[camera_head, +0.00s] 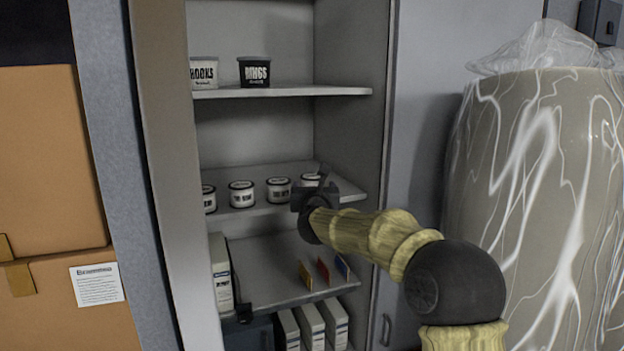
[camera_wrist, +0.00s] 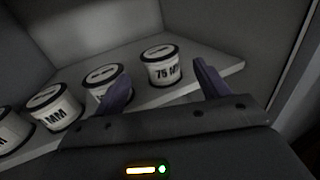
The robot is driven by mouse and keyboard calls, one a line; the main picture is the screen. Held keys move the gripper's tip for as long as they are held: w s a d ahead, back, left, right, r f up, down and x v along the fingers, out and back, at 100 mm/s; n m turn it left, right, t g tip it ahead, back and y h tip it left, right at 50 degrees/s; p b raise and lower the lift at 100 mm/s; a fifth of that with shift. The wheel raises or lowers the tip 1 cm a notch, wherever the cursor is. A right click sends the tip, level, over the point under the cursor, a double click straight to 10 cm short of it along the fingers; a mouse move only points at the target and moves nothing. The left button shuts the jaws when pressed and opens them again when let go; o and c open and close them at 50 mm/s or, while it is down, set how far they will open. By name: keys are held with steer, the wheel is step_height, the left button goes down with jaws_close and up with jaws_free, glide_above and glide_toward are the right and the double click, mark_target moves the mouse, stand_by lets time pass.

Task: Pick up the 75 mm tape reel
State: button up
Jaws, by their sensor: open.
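The 75 mm tape reel (camera_wrist: 162,68) is a white round tub-like reel with a dark rim, labelled "75 M…", near the right end of the middle shelf in the wrist view. In the head view it is the rightmost reel (camera_head: 311,180), partly hidden by my gripper (camera_head: 322,172). My gripper also shows in the wrist view (camera_wrist: 160,82), open and empty, its fingers apart with the 75 mm reel beyond and between them. The left finger overlaps the neighbouring reel (camera_wrist: 101,77) in the picture; I cannot tell if they touch.
More similar reels stand to the left on the same shelf (camera_head: 241,194). The upper shelf (camera_head: 300,91) holds tubs marked HOOKS (camera_head: 203,73) and RINGS (camera_head: 254,72). Below are coloured upright cards (camera_head: 323,270) and white boxes (camera_head: 310,325). The cabinet side wall (camera_head: 355,120) bounds the right.

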mark_target(312, 176)
steer(key=w+p, duration=0.2)
steer(key=w, duration=0.3)
steer(key=shift+w+d, duration=0.1)
steer(key=shift+w, duration=0.05)
steer(key=shift+d+f, duration=0.1)
steer(key=shift+d, duration=0.1)
steer(key=shift+s, duration=0.2)
steer(key=shift+s+a, duration=0.1)
steer(key=shift+a, duration=0.15)
steer(key=shift+w+a+p, duration=0.2)
steer(key=shift+a+p, duration=0.3)
steer(key=shift+p, duration=0.1)
steer(key=shift+w+r+p, duration=0.25)
steer(key=shift+w+p, duration=0.05)
steer(key=shift+p, duration=0.1)
steer(key=w+p, duration=0.3)
steer(key=shift+w+d+f, duration=0.1)
steer(key=shift+w+d, duration=0.05)
steer(key=shift+w, duration=0.1)
steer(key=shift+w+f, duration=0.2)
steer(key=shift+w, duration=0.15)
